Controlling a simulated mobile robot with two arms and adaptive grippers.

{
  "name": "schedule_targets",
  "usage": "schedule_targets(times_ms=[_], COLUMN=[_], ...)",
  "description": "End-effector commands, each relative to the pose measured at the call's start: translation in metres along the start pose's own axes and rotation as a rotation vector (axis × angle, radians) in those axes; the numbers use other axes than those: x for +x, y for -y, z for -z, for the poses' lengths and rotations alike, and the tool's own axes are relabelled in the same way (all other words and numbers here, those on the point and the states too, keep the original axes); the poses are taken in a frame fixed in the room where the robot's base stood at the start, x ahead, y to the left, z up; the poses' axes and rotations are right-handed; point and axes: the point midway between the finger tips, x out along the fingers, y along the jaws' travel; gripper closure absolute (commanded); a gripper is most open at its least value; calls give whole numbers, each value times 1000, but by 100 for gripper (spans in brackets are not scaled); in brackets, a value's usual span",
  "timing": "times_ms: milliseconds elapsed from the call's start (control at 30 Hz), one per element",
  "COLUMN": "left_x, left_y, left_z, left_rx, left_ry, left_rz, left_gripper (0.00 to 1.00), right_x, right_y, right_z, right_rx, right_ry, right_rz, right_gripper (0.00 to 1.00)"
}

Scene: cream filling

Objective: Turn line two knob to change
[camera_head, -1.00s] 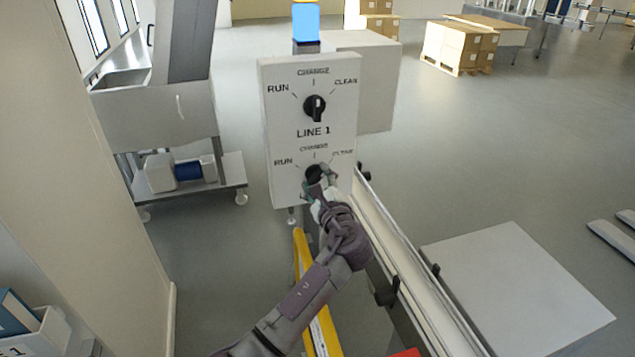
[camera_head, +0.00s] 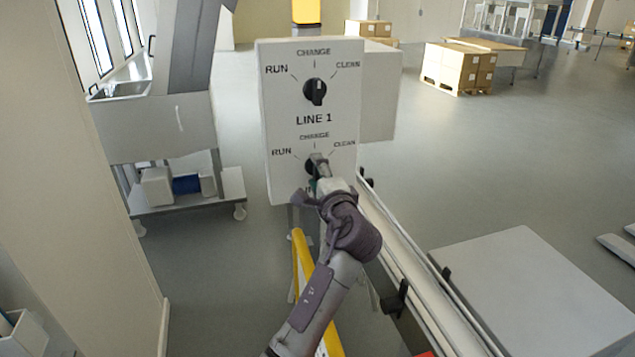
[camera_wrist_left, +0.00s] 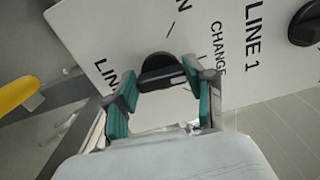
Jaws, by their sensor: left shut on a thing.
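The line two knob (camera_head: 312,165) is the lower black knob on the white control panel (camera_head: 278,180), with RUN, CHANGE and CLEAN printed around it. My left gripper (camera_head: 317,172) is at this knob and covers part of it, so its pointer is hard to read in the head view. In the left wrist view the black knob (camera_wrist_left: 158,70) sits at the fingertips of my left gripper (camera_wrist_left: 162,85), with one teal-padded finger on either side. The gripper is shut on the knob. My right gripper is not in view.
The LINE 1 knob (camera_head: 315,91) is above on the same panel. A lamp (camera_head: 306,11) stands on top. A conveyor rail (camera_head: 405,255) runs just right of my left arm, and a yellow bar (camera_head: 302,262) is below the panel. Open floor lies beyond to the right.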

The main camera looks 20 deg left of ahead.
Motion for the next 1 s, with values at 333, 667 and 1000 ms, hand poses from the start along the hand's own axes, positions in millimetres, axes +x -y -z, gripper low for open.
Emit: schedule_targets(times_ms=[333, 667, 1000], left_x=[0, 0, 0], left_y=[-1, -1, -1], left_z=[1, 1, 0], left_rx=[-59, -60, -59], left_ry=[-1, -1, -1], left_rz=[-2, -2, -1], left_gripper=[81, 44, 21], right_x=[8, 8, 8], right_y=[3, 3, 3], right_z=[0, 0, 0], right_rx=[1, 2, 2], right_ry=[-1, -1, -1], right_rz=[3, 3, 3], right_gripper=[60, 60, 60])
